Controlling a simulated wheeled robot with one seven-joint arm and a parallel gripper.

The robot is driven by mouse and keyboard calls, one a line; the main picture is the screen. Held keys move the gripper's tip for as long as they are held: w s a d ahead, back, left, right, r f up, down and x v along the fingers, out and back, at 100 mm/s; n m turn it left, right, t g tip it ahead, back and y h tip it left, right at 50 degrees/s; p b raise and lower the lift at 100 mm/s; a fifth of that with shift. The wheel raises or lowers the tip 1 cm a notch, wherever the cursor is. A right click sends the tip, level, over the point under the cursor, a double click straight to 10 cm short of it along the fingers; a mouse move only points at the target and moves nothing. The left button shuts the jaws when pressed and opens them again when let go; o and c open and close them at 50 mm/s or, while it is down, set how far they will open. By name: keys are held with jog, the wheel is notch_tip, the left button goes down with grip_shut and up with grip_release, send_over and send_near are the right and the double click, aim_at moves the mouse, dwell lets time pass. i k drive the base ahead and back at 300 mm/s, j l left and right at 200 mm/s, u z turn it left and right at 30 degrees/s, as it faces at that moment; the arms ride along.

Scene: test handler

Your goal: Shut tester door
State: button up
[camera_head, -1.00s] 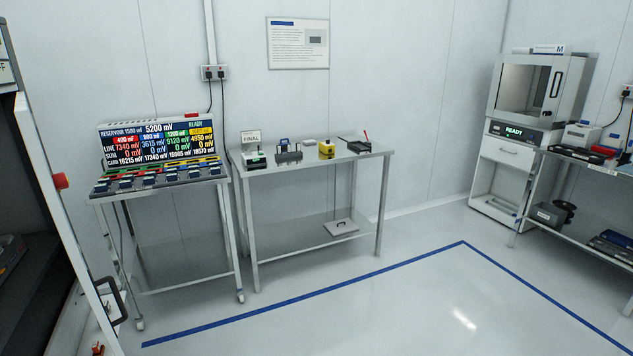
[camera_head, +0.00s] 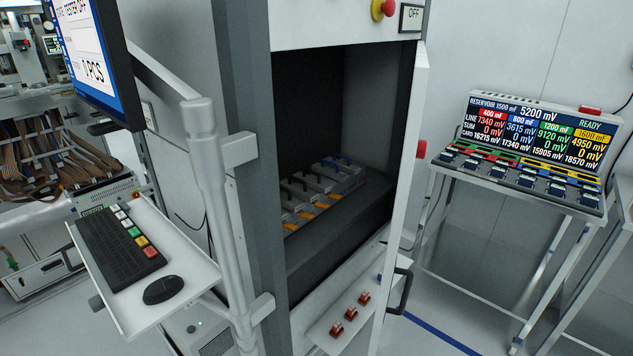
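The tester cabinet (camera_head: 257,75) stands in the middle of the head view with its front opening uncovered. Its door (camera_head: 405,170) is open, swung out toward me on the right side of the opening and seen nearly edge-on. A black handle (camera_head: 401,291) sits low on the door. Inside the dark chamber, several grey units with handles (camera_head: 318,190) lie in a row. My gripper is not in view.
A keyboard shelf (camera_head: 190,259) and a monitor (camera_head: 85,55) stick out at the left of the cabinet. A table with a millivolt display panel (camera_head: 535,135) stands to the right, beyond the door. Red parts (camera_head: 350,313) sit on a ledge below the opening.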

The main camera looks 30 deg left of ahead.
aim_at(422, 67)
jog(key=i+l+u, duration=0.2)
jog(key=l+u, duration=0.2)
jog(key=l, duration=0.2)
jog(key=i+l+u, duration=0.1)
jog(key=l+u, duration=0.3)
jog(key=l, duration=0.25)
jog(key=l+u, duration=0.4)
jog(key=l, duration=0.3)
jog(key=i+l+z, duration=0.2)
jog(key=i, duration=0.5)
jog(key=j, duration=0.1)
